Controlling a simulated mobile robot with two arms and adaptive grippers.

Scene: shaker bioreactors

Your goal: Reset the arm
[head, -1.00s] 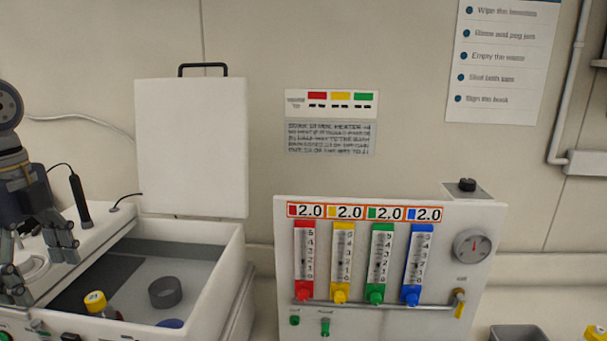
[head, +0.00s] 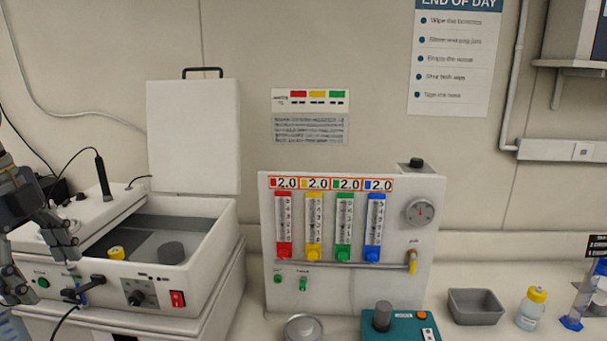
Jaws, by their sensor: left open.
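My left gripper (head: 38,262) shows at the left edge of the head view, in front of the white shaker box (head: 205,265). Its dark jointed fingers are spread open, and I see nothing held between them. The upper finger overlaps the box's front left; the lower one is near the picture's edge. The rest of the left arm is mostly cut off by the frame. My right gripper is not in view.
The box's lid (head: 195,135) stands open; a yellow-capped item (head: 116,253) and a grey cylinder (head: 171,252) are inside. A flowmeter panel (head: 345,285) stands centrally. A grey tray (head: 476,308), yellow-capped bottle (head: 532,307) and teal device (head: 402,328) are to the right.

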